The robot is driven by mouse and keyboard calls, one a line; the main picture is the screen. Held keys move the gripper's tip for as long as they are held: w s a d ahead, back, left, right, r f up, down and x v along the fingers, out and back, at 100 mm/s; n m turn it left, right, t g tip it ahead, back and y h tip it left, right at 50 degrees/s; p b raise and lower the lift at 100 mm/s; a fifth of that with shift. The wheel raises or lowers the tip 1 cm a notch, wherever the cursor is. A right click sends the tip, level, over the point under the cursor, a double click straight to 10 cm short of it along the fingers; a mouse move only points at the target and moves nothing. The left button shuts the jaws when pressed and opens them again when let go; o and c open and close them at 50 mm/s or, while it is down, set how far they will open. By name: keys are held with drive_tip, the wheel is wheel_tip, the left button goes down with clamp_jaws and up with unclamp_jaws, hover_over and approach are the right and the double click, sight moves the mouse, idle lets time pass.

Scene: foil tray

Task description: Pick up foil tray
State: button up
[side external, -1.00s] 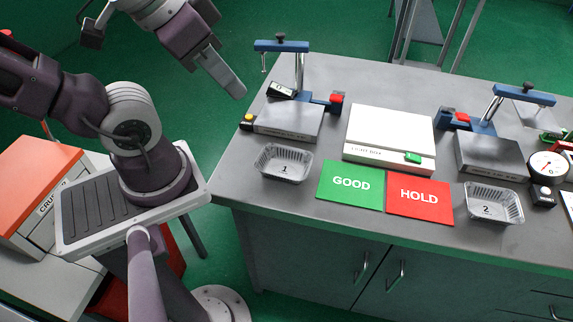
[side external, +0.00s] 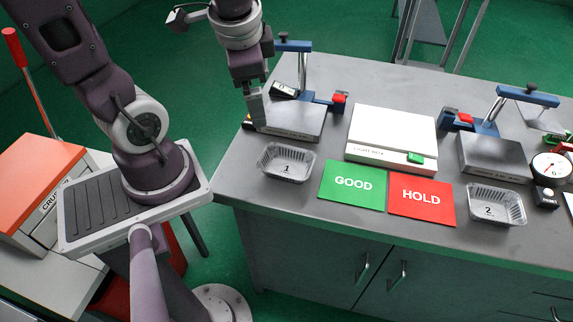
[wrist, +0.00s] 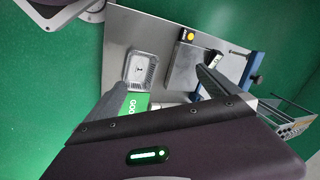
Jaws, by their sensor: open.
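A foil tray labelled 1 (side external: 273,165) sits upright and empty on the grey bench near its left end. It also shows in the wrist view (wrist: 141,82), between my fingers and beyond them. A second foil tray labelled 2 (side external: 497,214) sits farther right, past the red card. My gripper (side external: 257,118) is above the bench's left end, pointing down, behind and left of tray 1 in the side view. In the wrist view my gripper (wrist: 160,78) has its two fingers wide apart with nothing between them. It touches neither tray.
A fixture with a blue arm (side external: 293,122) stands just behind tray 1. A white light box (side external: 392,135), green GOOD card (side external: 352,196) and red HOLD card (side external: 421,208) lie to the right. Another fixture (side external: 493,158) and a dial gauge (side external: 551,168) stand at the right.

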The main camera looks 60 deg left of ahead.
wheel_tip(320, 180, down, 8)
drive_tip(key=w+a+m+g+h, duration=0.1)
drive_tip(key=w+a+m+g, duration=0.1)
drive_tip(key=a+m, duration=0.15)
drive_tip(key=m+h, duration=0.2)
drive_tip(key=m, duration=0.1)
hover_over(270, 165)
wheel_tip(270, 165, down, 7)
drive_tip(key=shift+w+a+r, duration=0.1)
drive_tip(key=shift+a+r, duration=0.05)
wheel_tip(270, 165, down, 6)
drive_tip(key=shift+r, duration=0.15)
drive_tip(key=shift+c, duration=0.2)
drive_tip(key=c, duration=1.1)
